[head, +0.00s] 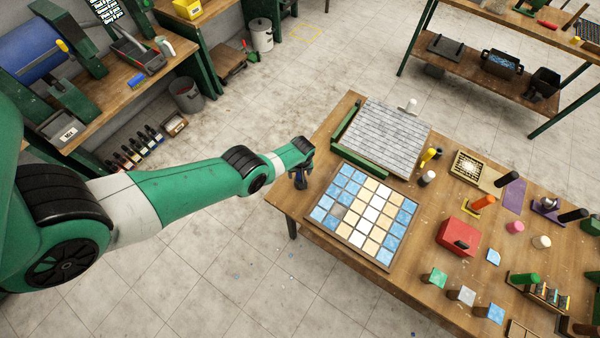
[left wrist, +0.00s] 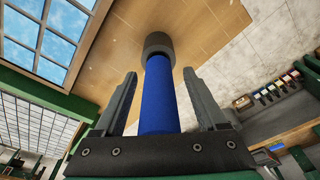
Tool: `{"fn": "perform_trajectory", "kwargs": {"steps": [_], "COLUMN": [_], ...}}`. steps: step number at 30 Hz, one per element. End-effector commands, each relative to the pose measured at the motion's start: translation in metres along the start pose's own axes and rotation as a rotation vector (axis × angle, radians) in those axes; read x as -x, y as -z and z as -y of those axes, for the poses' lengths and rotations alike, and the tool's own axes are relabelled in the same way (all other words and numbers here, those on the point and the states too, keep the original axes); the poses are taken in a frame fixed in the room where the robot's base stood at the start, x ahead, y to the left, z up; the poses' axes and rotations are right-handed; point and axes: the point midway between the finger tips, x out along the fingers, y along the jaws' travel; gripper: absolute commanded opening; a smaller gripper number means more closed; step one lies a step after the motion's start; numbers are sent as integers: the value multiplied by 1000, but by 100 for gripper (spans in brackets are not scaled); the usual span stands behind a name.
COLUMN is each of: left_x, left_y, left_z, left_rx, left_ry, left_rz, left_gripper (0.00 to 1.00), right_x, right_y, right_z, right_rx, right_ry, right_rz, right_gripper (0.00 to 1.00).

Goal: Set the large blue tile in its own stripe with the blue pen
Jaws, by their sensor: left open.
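My left gripper (head: 301,178) hangs at the table's left edge, beside the mosaic board (head: 391,270). In the left wrist view its two fingers (left wrist: 158,100) are apart, with the blue pen (left wrist: 158,95) between them; a gap shows on each side. The pen has a dark grey round end. The board holds blue, cream and white tiles in stripes. A light blue tile (head: 493,257) lies on the table right of the red box, and another blue tile (head: 495,313) is on a small stand. I cannot tell which is the large one. My right gripper is not in view.
A grey tiled panel (head: 382,135) lies behind the board. A red box (head: 458,236), an orange-handled tool (head: 484,202) and several small pots and tools crowd the table's right side. Open floor lies left of the table (head: 277,197).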

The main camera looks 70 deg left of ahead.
Motion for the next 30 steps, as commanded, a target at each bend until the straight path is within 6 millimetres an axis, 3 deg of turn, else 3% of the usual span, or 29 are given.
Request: {"fn": "perform_trajectory", "kwargs": {"steps": [5, 6, 18, 30], "left_x": [1, 1, 1, 2], "left_y": [0, 0, 0, 0], "left_z": [0, 0, 0, 0], "left_rx": [0, 0, 0, 0], "left_ry": [-1, -1, -1, -1], "left_rz": [-1, -1, -1, -1], "left_gripper": [74, 70, 0, 0], "right_x": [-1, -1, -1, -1], "right_y": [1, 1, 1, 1], "right_z": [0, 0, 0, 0], "right_rx": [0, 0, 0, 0], "right_ry": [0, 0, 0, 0], "right_rz": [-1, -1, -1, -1], "right_gripper": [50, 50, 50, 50]}}
